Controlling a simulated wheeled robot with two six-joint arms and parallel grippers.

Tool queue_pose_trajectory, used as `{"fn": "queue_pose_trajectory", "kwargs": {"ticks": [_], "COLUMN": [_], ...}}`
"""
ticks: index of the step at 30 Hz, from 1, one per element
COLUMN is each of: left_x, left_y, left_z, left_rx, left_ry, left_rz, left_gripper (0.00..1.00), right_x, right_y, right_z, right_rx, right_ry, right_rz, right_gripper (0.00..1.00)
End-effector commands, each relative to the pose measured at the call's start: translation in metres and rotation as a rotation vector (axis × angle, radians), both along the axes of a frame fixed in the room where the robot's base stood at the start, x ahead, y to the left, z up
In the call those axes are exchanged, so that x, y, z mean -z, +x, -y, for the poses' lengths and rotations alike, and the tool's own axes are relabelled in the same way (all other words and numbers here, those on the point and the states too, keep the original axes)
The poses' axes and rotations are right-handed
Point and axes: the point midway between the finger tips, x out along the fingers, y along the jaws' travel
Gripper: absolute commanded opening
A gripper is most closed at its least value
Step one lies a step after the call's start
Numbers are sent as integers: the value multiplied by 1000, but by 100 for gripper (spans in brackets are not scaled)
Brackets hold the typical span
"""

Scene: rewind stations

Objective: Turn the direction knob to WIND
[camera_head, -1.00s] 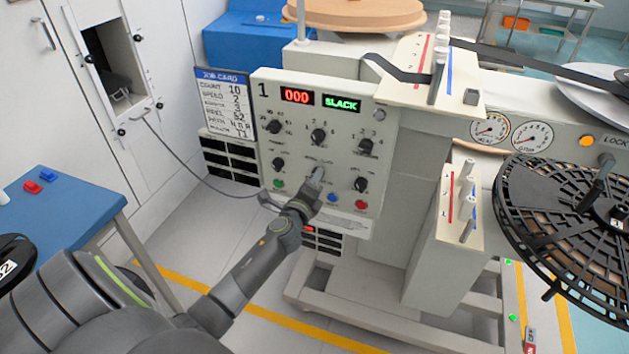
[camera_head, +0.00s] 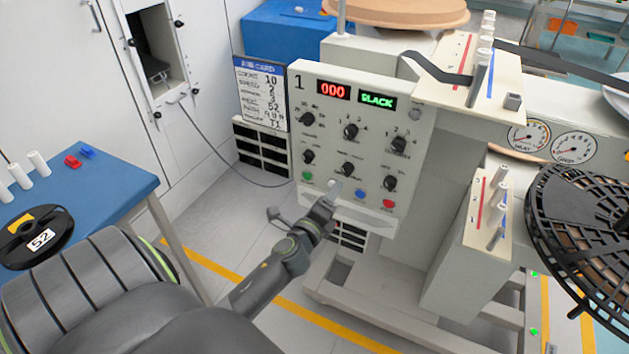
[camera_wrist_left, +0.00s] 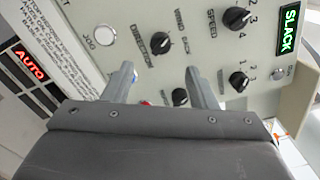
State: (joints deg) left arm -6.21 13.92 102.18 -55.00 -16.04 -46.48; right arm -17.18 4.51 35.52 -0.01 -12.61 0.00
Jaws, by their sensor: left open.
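The control panel (camera_head: 320,98) of station 1 faces me with its dark knobs in two rows. The direction knob (camera_head: 347,169) is the middle one of the lower row. In the left wrist view the direction knob (camera_wrist_left: 159,43) shows beside its DIRECTION label, with WIND and BACK marks near it; I cannot read its pointer surely. My left gripper (camera_head: 332,194) is open and empty, just below and apart from that knob, near the white jog button (camera_wrist_left: 105,35). Its two fingers (camera_wrist_left: 160,88) point at the panel, with the knob beyond them. My right gripper is out of view.
The speed knob (camera_head: 350,131) is above; another knob (camera_head: 390,183) is to the right. A blue button (camera_head: 359,194) and red button (camera_head: 388,203) sit close to the gripper. A blue table (camera_head: 110,188) stands left; a black reel (camera_head: 590,225) is at right.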

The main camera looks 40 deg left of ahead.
Motion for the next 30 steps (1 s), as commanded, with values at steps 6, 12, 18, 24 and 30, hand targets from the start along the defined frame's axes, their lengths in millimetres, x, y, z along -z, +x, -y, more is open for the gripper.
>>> {"fn": "queue_pose_trajectory", "kwargs": {"ticks": [6, 12, 18, 24, 30], "left_x": [2, 1, 0, 0, 0], "left_y": [-46, -74, -85, -87, -86], "left_z": [11, 18, 21, 21, 21], "left_rx": [0, 0, 0, 0, 0], "left_ry": [-1, -1, 0, 1, 1], "left_rz": [-2, -1, 0, 0, 0], "left_gripper": [52, 52, 52, 52, 52], "right_x": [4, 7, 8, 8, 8], "right_y": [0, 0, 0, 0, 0], "right_z": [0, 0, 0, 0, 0], "right_rx": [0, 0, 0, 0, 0], "right_ry": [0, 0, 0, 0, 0], "right_rz": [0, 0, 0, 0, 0], "right_gripper": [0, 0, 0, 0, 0]}}
